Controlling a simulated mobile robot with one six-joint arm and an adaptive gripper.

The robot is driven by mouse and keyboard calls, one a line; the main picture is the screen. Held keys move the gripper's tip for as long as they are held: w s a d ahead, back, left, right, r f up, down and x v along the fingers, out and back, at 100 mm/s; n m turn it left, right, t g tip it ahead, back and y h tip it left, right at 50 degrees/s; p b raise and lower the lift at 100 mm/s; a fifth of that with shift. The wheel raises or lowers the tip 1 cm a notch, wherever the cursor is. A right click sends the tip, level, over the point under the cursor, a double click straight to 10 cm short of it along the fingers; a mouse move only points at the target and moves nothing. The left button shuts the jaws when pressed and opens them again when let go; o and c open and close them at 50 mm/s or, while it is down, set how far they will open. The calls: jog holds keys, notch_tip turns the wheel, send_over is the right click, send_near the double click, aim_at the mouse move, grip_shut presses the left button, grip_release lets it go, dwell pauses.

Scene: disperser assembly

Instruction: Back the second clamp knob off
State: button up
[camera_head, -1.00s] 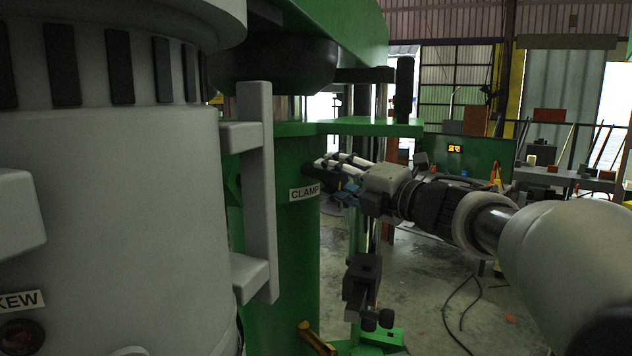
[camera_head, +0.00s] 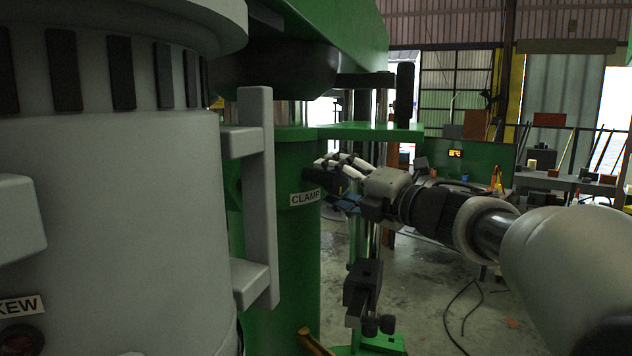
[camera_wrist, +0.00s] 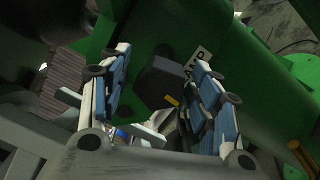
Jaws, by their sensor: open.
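A dark, blocky clamp knob (camera_wrist: 160,82) with a small yellow mark sits against the green column in the wrist view. My gripper (camera_wrist: 163,75) is open, with one blue-padded finger on each side of the knob. Gaps show between the knob and both fingers, though depth contact is hard to judge. In the head view my gripper (camera_head: 335,178) reaches from the right to the green column (camera_head: 283,260), beside the "CLAMP" label (camera_head: 305,197). The knob is mostly hidden behind the fingers there. Part of the label also shows in the wrist view (camera_wrist: 198,58).
A large grey housing (camera_head: 110,220) with a bar handle (camera_head: 258,190) fills the left of the head view. A green arm plate (camera_head: 370,130) lies just above my gripper. A dark bracket with small knobs (camera_head: 365,290) is below it.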

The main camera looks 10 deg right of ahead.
jog(key=v, duration=1.2)
